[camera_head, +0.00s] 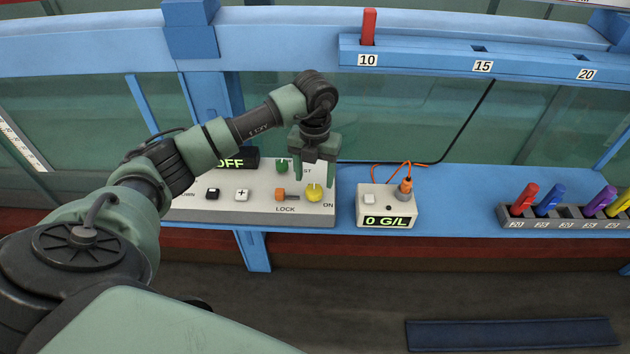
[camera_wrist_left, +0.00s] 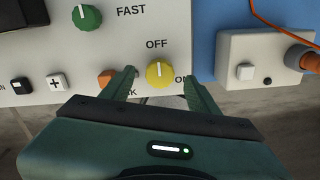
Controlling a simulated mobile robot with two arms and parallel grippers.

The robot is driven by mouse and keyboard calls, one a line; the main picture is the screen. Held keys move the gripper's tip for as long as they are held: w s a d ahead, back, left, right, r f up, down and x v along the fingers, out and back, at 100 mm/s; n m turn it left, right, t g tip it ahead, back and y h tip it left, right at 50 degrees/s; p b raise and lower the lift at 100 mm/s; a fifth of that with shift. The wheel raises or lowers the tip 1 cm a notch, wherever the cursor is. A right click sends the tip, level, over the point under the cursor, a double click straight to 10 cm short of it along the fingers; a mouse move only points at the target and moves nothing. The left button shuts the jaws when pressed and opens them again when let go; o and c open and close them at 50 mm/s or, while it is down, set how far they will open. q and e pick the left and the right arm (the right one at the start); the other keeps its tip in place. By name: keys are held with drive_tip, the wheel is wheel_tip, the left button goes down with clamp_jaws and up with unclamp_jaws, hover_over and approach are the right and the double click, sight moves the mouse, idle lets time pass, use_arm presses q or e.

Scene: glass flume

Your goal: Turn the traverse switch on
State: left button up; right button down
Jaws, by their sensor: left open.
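The control box (camera_head: 240,209) is a white panel on the blue shelf, with a display reading OFF, partly hidden by my left arm. A yellow knob (camera_head: 314,192) at its right end has OFF and ON printed near it. In the left wrist view the yellow knob (camera_wrist_left: 160,73) has a white pointer line directed up toward OFF. My left gripper (camera_head: 316,180) is open above the yellow knob; in the wrist view its fingers (camera_wrist_left: 160,80) lie on either side of the knob. Whether they touch it I cannot tell. My right gripper is not in view.
An orange lock slider (camera_head: 281,195) and a green knob (camera_head: 282,167) sit close to the yellow knob. A small white meter box (camera_head: 386,207) reading 0 G/L, with an orange cable, stands to the right. A rack (camera_head: 560,217) of coloured plugs is farther right.

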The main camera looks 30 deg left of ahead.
sight(316, 189)
use_arm(q)
wheel_tip(316, 189, down, 2)
drive_tip(key=shift+f+p, duration=0.2)
drive_tip(key=shift+p, duration=0.15)
drive_tip(key=shift+f, duration=0.65)
clamp_jaws()
drive_tip(key=shift+f+m+b, duration=0.15)
drive_tip(key=shift+m+b, duration=0.75)
drive_tip(key=shift+b, duration=0.15)
drive_tip(key=m+b, duration=0.5)
drive_tip(key=m, duration=0.1)
drive_tip(key=shift+d+b, duration=0.2)
drive_tip(key=shift+b, duration=0.2)
drive_tip(key=m+b, duration=0.4)
drive_tip(key=m, duration=0.1)
drive_tip(key=shift+d+m, duration=0.1)
drive_tip(key=shift+m, duration=0.2)
drive_tip(key=shift+s+r+m+b, duration=0.15)
drive_tip(key=shift+m+b, duration=0.6)
drive_tip(key=shift+m, duration=0.4)
drive_tip(key=shift+w+r+m+b, duration=0.1)
drive_tip(key=shift+m+b, duration=0.6)
drive_tip(key=shift+m, duration=0.45)
drive_tip(key=shift+s, duration=0.1)
